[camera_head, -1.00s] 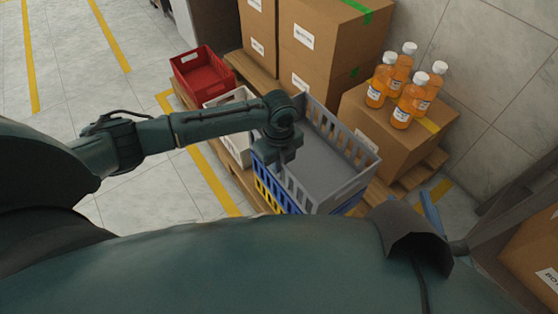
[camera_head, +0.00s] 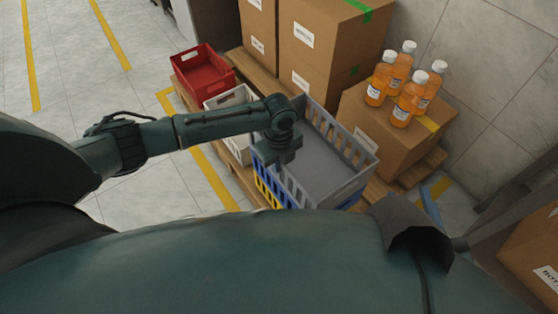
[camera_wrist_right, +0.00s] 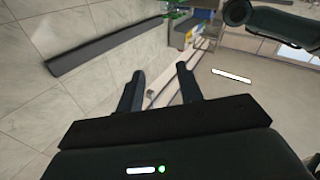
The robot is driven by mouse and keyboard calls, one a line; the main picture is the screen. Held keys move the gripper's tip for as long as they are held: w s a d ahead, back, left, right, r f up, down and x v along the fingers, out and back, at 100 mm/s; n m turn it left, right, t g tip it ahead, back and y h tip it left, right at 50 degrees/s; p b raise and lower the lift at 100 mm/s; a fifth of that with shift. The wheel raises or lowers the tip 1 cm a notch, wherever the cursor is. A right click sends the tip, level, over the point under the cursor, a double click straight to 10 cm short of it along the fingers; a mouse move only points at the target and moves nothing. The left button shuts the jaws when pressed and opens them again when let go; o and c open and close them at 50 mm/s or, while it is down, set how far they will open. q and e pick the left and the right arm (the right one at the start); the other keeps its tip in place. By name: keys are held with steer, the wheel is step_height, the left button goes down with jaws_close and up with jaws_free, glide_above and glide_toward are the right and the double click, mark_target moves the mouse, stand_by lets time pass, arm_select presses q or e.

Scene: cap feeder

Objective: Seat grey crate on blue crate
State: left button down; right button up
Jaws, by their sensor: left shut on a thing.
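The grey crate (camera_head: 369,169) is an open slatted box, right of my left gripper (camera_head: 276,158) in the head view. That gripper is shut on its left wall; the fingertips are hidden. The blue crate (camera_head: 283,187) shows below the grey crate along its near left side, with a small blue strip at the near right. The grey crate is over the blue one and looks roughly lined up; I cannot tell whether it rests fully on it. My right gripper (camera_wrist_right: 160,74) is open and empty in the right wrist view, pointing away from the crates.
Yellow slats (camera_head: 264,191) show beside the blue ones. A white crate (camera_head: 236,98) and a red crate (camera_head: 204,72) stand behind to the left. Orange bottles (camera_head: 401,88) stand on a cardboard box (camera_head: 372,130) at the right. Tall boxes (camera_head: 318,48) stand behind. Floor at left is clear.

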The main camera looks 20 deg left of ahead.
arm_select(q)
steer(key=shift+w, duration=0.15)
